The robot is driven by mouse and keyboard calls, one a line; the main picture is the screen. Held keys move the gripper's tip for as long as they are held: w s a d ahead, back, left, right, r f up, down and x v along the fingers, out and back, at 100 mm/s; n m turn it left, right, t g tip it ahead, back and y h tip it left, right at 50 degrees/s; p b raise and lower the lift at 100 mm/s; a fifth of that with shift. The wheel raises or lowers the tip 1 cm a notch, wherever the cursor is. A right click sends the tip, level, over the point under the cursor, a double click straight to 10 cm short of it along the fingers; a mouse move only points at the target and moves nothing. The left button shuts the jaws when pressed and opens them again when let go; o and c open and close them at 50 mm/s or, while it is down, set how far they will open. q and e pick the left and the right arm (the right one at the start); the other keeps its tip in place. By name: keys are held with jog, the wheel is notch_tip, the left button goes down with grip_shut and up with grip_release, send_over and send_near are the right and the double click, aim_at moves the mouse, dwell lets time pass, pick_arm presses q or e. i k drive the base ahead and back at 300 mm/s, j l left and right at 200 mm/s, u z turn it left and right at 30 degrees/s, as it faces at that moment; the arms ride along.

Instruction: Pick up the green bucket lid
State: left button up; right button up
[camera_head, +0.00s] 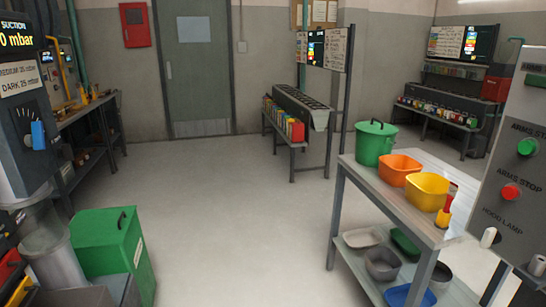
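A green bucket (373,150) stands upright at the far left end of the grey bench (462,228) on the right. Neither of my grippers is in view, so nothing is seen touching the bucket or lid.
An orange tub (399,168) and a yellow tub (427,190) stand beside the bucket. The lower shelf holds bowls and a dark green item (406,245). A control panel (515,180) stands at right, a green bin (110,245) at lower left. The middle floor is clear.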

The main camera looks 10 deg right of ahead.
aim_at(377, 127)
jog(key=i+z, duration=0.25)
jog(key=i, duration=0.2)
jog(key=i+j+z, duration=0.25)
jog(key=i, duration=0.2)
jog(key=i+j+z, duration=0.55)
jog(key=z, duration=0.2)
jog(key=i+j+z, duration=0.65)
jog(key=j+z, duration=0.3)
jog(key=i+j+z, duration=0.15)
jog(key=j+z, duration=0.3)
